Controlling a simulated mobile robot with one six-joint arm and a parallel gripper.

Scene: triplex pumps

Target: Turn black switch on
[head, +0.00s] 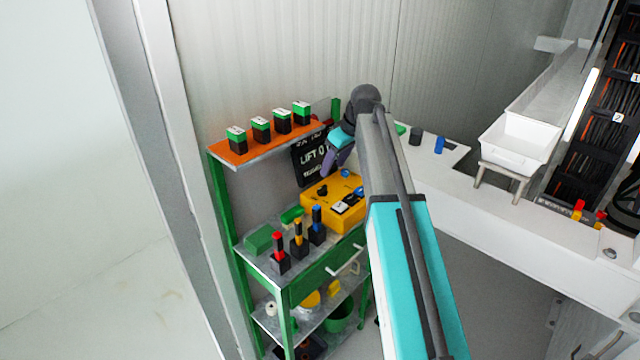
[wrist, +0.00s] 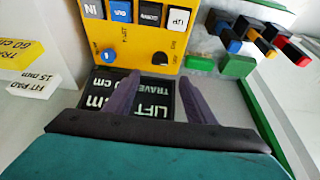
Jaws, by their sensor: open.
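A yellow control box (head: 318,212) sits on the green bench. It also fills the upper middle of the wrist view (wrist: 134,38). The black switch (wrist: 160,58) is a round knob on its panel, with a blue knob (wrist: 108,56) to its left. In the head view the black switch (head: 322,190) is small. My gripper (wrist: 158,78) is open and empty, its purple fingers apart in front of the panel's near edge, with the black switch roughly ahead of the gap between them. In the head view my gripper (head: 338,160) is above the box; contact cannot be told.
A black LIFT sign (head: 312,160) stands behind the box, close under my fingers. An orange shelf (head: 228,152) with several green-topped black blocks is above. Levers with red (head: 279,250), yellow and blue handles stand beside the box. A white counter (head: 480,195) is at right.

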